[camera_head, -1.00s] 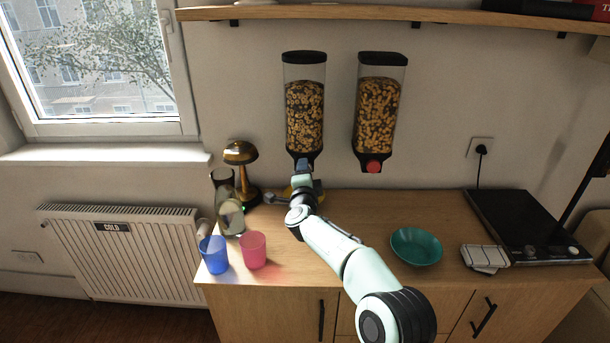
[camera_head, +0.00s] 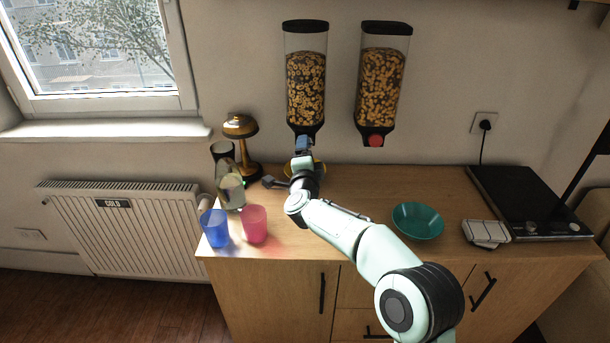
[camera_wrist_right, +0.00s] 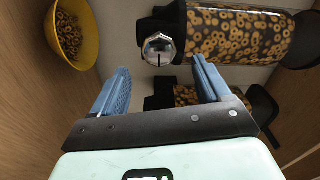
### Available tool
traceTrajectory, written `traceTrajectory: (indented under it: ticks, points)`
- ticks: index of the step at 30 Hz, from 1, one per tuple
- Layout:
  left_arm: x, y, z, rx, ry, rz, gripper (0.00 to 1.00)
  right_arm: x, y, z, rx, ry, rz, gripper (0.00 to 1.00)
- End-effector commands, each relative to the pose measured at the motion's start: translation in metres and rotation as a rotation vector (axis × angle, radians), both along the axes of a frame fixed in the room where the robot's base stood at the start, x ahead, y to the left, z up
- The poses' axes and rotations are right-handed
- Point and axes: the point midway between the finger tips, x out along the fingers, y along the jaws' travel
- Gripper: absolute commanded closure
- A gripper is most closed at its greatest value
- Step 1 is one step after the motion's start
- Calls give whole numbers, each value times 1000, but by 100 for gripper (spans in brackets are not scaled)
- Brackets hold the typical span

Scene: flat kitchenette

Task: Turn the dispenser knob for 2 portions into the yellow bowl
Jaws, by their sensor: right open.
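Two wall dispensers filled with cereal rings hang above the counter: the left dispenser (camera_head: 306,85) and the right dispenser (camera_head: 381,85), which has a red knob (camera_head: 375,141). My right gripper (camera_head: 303,142) is at the outlet of the left dispenser, hiding its knob in the head view. In the right wrist view, my right gripper (camera_wrist_right: 160,70) is open, with a faceted silvery knob (camera_wrist_right: 158,49) just ahead between its blue fingertips. The yellow bowl (camera_wrist_right: 91,58) holds some cereal rings; in the head view the yellow bowl (camera_head: 319,167) is mostly hidden behind my arm. My left gripper is out of view.
A teal bowl (camera_head: 418,221) stands right of my arm, near a folded cloth (camera_head: 486,233) and a black hob (camera_head: 525,200). Blue (camera_head: 215,228) and pink (camera_head: 254,224) cups, a glass jug (camera_head: 231,190) and a gold lamp (camera_head: 241,130) stand at the left.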

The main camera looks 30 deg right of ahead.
Motion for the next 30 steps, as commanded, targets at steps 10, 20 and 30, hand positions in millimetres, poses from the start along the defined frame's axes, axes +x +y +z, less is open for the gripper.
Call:
traceTrajectory:
  ticks: [10, 20, 30]
  points:
    - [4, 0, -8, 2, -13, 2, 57, -56, 35, 1, 1, -3, 1, 23]
    - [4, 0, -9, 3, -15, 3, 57, -77, 47, 1, 1, -3, 0, 23]
    - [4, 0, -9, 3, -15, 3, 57, -77, 47, 1, 1, -3, -1, 23]
